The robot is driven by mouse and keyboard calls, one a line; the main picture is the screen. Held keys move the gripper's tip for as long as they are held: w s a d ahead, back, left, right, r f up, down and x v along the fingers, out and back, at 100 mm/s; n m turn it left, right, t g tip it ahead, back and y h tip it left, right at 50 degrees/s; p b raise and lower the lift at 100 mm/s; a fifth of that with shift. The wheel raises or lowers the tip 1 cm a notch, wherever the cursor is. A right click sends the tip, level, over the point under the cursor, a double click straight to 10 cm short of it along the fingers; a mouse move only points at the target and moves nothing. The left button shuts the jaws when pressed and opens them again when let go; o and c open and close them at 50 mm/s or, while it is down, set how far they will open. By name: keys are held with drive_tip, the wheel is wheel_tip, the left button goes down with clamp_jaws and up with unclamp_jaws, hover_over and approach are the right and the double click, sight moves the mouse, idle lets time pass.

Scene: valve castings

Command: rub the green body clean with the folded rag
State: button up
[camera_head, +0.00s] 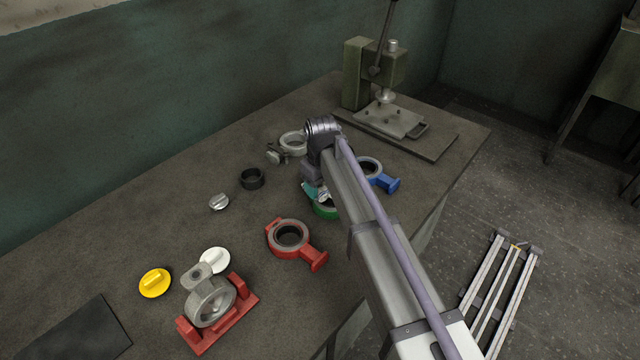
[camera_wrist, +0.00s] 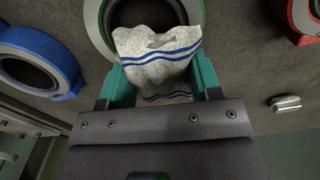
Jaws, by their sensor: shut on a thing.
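The green body (camera_head: 326,211) is a ring-shaped casting lying on the bench, mostly hidden under my arm in the head view. In the wrist view the green body (camera_wrist: 92,30) shows at the top edge as a pale ring with a green rim and dark bore. My gripper (camera_wrist: 162,75) has teal fingers shut on the folded rag (camera_wrist: 155,68), white speckled cloth with blue stripes. The rag overlaps the near part of the ring; I cannot tell whether it touches. In the head view my gripper (camera_head: 316,189) is just over the green body.
A blue body (camera_head: 371,168) and a red body (camera_head: 290,238) lie close on either side. A grey body (camera_head: 293,143), black ring (camera_head: 252,179) and silver cap (camera_head: 219,202) lie behind and left. A press (camera_head: 360,75) stands at the back. A red fixture (camera_head: 238,318) is front left.

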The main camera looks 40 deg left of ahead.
drive_tip(key=shift+w+a, duration=0.3)
drive_tip(key=shift+a, duration=0.55)
drive_tip(key=shift+d, duration=0.15)
drive_tip(key=shift+s+d, duration=0.3)
drive_tip(key=shift+d, duration=0.5)
drive_tip(key=shift+w+a, duration=0.3)
drive_tip(key=shift+a, duration=0.6)
drive_tip(key=shift+s+d+f, duration=0.1)
drive_tip(key=shift+s+d, duration=0.2)
drive_tip(key=shift+d, duration=0.6)
drive_tip(key=shift+a, duration=0.1)
